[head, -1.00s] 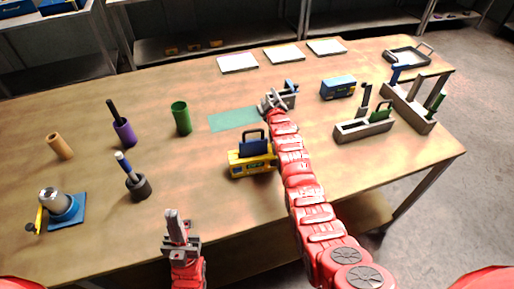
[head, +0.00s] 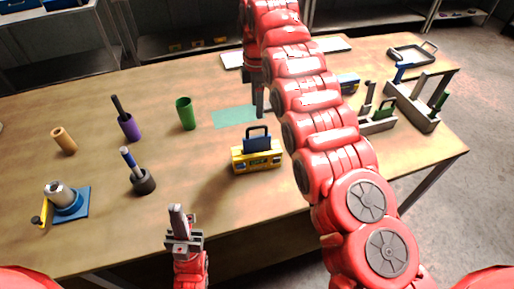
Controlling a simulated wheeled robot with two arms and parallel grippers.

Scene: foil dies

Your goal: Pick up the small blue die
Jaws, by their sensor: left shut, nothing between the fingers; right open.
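A blue block with a dark handle (head: 257,140) stands upright at the yellow box (head: 256,160) in the middle of the table. A smaller blue piece, seen earlier beside my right gripper, is now hidden behind my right arm. I cannot tell which is the small blue die. My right gripper (head: 260,100) points down beside the green mat, behind the yellow box; it is open, with only part of its fingers showing. My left gripper (head: 178,222) is shut and empty at the table's front edge, left of the yellow box.
A green mat (head: 230,117), green cup (head: 186,114), purple cup (head: 130,129) and dark cup (head: 143,183) lie to the left. Grey holders (head: 411,107) stand at the right. A blue box (head: 348,84) is partly covered by my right arm. The front middle is clear.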

